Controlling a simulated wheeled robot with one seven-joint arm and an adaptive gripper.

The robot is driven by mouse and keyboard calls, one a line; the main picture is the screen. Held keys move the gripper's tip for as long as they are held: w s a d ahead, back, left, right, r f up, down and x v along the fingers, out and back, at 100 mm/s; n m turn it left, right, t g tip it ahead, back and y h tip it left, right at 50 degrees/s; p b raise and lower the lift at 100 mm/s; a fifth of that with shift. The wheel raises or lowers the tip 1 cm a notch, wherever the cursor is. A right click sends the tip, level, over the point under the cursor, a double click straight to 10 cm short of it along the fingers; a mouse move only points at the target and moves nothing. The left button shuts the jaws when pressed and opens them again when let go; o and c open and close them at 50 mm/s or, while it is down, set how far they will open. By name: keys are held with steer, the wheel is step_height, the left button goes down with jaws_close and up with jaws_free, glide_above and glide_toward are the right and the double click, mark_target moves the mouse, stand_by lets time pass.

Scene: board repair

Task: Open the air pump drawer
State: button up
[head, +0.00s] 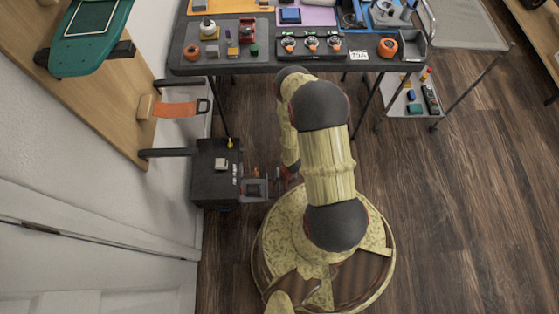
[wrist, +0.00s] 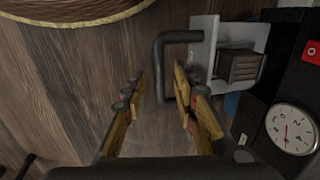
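The air pump is a black box (head: 213,180) on the floor by the left wall in the head view. Its drawer (head: 255,188) sticks out of the box's right side. In the wrist view the pale drawer (wrist: 205,52) shows a dark block inside it. A dark U-shaped handle (wrist: 161,65) stands off the drawer's front. My gripper (wrist: 163,112) is open, with its yellow fingers on either side of the handle's lower part. Whether a finger touches the handle is unclear. In the head view my gripper (head: 287,177) is partly hidden by my arm.
A round gauge (wrist: 293,130) and a red button (wrist: 311,52) are on the pump. A workbench (head: 270,62) with tools and wheels stands beyond it. A low shelf (head: 405,106) is at the right. The wooden floor (head: 470,200) at the right is clear.

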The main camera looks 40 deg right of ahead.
steer(key=shift+r, duration=0.1)
step_height(320, 180, up, 12)
steer(key=s+d, duration=0.1)
steer(key=shift+s+d+f, duration=0.15)
steer(key=shift+d+f, duration=0.05)
steer(key=shift+d, duration=0.2)
stand_by(0.8)
